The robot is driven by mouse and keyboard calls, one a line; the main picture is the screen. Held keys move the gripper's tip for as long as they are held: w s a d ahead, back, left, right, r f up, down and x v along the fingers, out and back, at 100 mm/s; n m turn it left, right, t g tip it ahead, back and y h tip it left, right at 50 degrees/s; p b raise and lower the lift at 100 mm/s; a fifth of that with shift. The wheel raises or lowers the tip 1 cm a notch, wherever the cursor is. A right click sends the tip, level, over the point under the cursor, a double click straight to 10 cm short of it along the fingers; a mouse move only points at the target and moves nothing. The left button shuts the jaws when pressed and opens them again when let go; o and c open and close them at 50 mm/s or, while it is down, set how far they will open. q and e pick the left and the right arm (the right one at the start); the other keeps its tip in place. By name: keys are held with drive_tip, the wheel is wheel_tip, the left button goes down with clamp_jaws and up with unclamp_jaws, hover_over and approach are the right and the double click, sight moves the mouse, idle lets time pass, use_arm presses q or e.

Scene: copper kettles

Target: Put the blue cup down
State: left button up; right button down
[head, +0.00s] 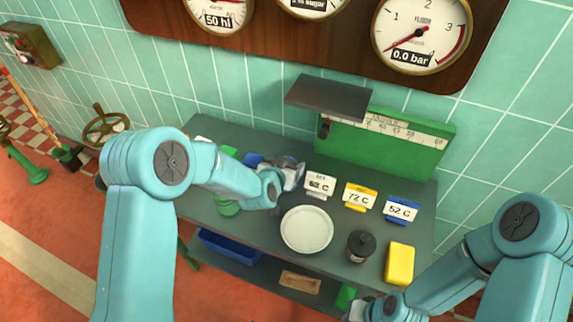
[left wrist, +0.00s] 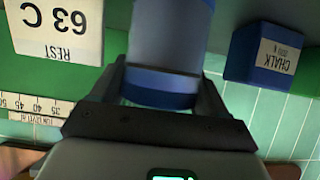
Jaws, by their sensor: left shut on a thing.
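The blue cup (left wrist: 168,45) fills the upper middle of the left wrist view, between the two fingers of my left gripper (left wrist: 165,88). The gripper is shut on it. In the head view my left gripper (head: 291,172) is over the back of the grey bench, just left of the white sign reading about 63 C (head: 319,184). The cup is not clearly visible there, and I cannot tell whether it touches the bench. My right gripper (head: 358,308) is at the bottom edge of the head view, partly cut off; its jaw opening is unclear.
A blue chalk box (left wrist: 262,55) is close beside the cup. A white round plate (head: 307,230), a dark lidded jar (head: 361,247) and a yellow block (head: 399,264) stand in front. Yellow (head: 359,196) and blue (head: 401,209) signs are to the right. A green scale (head: 380,140) stands behind.

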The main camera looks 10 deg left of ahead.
use_arm(q)
drive_tip(key=shift+f+b, duration=0.2)
drive_tip(key=shift+b, duration=0.1)
drive_tip(key=o, duration=1.3)
drive_tip(key=shift+o, duration=0.2)
drive_tip(key=shift+r, duration=0.1)
drive_tip(key=shift+r+p, duration=0.3)
drive_tip(key=shift+p, duration=0.15)
drive_tip(key=v, duration=1.1)
drive_tip(key=shift+s+b, duration=0.35)
drive_tip(key=shift+b, duration=0.1)
drive_tip(key=shift+a+r, duration=0.1)
